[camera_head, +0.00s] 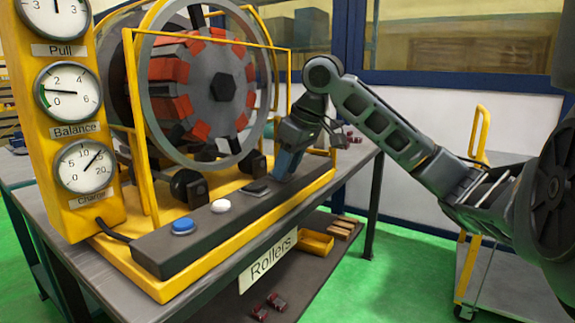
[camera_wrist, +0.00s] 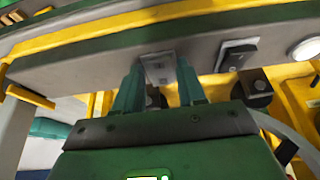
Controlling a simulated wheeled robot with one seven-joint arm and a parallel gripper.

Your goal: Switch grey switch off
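The grey switch (camera_wrist: 158,66) is a light grey plate on the dark control bar (camera_wrist: 90,65) in the wrist view. My gripper (camera_wrist: 159,76) is open, with its two green fingers apart, one on each side of the switch. I cannot tell whether the fingers touch it. In the head view my gripper (camera_head: 283,168) points down at the right end of the control bar (camera_head: 190,238) and hides the grey switch. The switch's on or off position is not clear.
Along the bar are a black switch (camera_head: 257,188), a white button (camera_head: 220,206) and a blue button (camera_head: 183,226). Behind the bar stands the stator (camera_head: 205,85) in a yellow frame. A yellow gauge panel (camera_head: 70,120) is at left. A trolley (camera_head: 500,270) stands at right.

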